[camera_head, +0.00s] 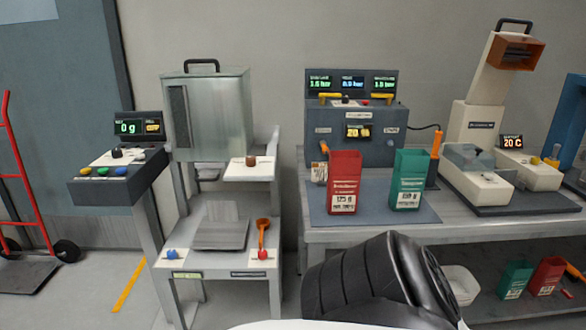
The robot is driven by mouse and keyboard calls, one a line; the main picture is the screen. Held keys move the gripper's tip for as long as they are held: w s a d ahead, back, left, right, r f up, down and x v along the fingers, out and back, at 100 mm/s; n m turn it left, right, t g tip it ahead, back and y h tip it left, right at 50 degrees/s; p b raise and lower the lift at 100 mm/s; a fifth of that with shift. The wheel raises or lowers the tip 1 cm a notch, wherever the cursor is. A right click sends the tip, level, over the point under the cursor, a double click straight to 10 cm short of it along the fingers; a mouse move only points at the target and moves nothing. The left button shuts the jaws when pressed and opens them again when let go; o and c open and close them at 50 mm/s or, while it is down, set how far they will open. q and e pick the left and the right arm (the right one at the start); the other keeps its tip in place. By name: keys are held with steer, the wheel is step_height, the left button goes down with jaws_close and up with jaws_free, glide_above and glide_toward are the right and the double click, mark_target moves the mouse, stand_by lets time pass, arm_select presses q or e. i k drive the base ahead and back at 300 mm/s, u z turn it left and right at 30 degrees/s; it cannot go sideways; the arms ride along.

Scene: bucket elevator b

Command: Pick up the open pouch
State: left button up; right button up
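A red pouch (344,183) with a white label stands upright on the blue-grey mat (375,213) of the right bench. A green pouch (407,180) with a white label stands upright to its right, with a gap between them. I cannot tell for sure from here which pouch top is open. A smaller green pouch (516,279) and a smaller red pouch (547,275) stand on the shelf below. Neither of my grippers is in view. A black part, apparently mine, fills the bottom middle and hides some of the bench's front.
A dark control box (353,143) stands behind the pouches, with an orange-handled tool (434,155) beside it. A cream machine (478,183) is to the right. A steel hopper stand (208,120) and a scale display (139,127) are at left. A white bowl (461,284) sits low.

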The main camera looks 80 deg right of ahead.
mark_target(409, 172)
steer(key=i, duration=1.25)
steer(key=z, duration=3.7)
steer(key=i, duration=1.65)
steer(key=z, duration=0.05)
